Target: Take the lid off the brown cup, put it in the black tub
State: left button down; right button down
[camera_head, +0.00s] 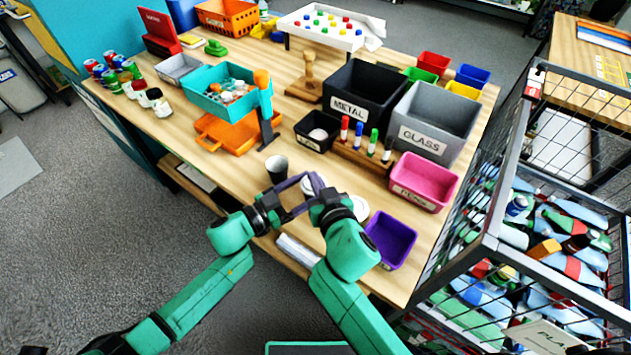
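My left gripper (296,196) and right gripper (309,192) meet close together over the front part of the table, with their purple-grey fingers overlapping in the view. A white round top, perhaps a lid (307,186), shows between the fingers. What is under it is hidden, so I cannot tell whether it is on the brown cup or held. A dark cup (277,165) with an open top stands upright just left of the fingers. The small black tub (310,143) stands behind the grippers, with a pale round thing inside.
Another white round piece (359,209) lies right of my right gripper. A purple tray (390,240), a pink bin (424,183) and a marker stand (362,157) are to the right. Large METAL (350,108) and GLASS (422,137) bins stand behind. An orange tray (226,137) is at left.

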jog(key=shift+f, duration=0.2)
jog(key=shift+r+h, duration=0.1)
jog(key=shift+h, duration=0.2)
jog(key=shift+r+m+h, duration=0.45)
jog(key=shift+m+h, duration=0.15)
jog(key=shift+h, duration=0.3)
pick_arm(q)
jog(key=shift+w, duration=0.1)
pick_arm(e)
jog(key=shift+d, duration=0.1)
jog(key=c, duration=1.5)
grip_release()
pick_arm(q)
jog(key=shift+r, duration=0.1)
pick_arm(e)
jog(key=o, duration=0.4)
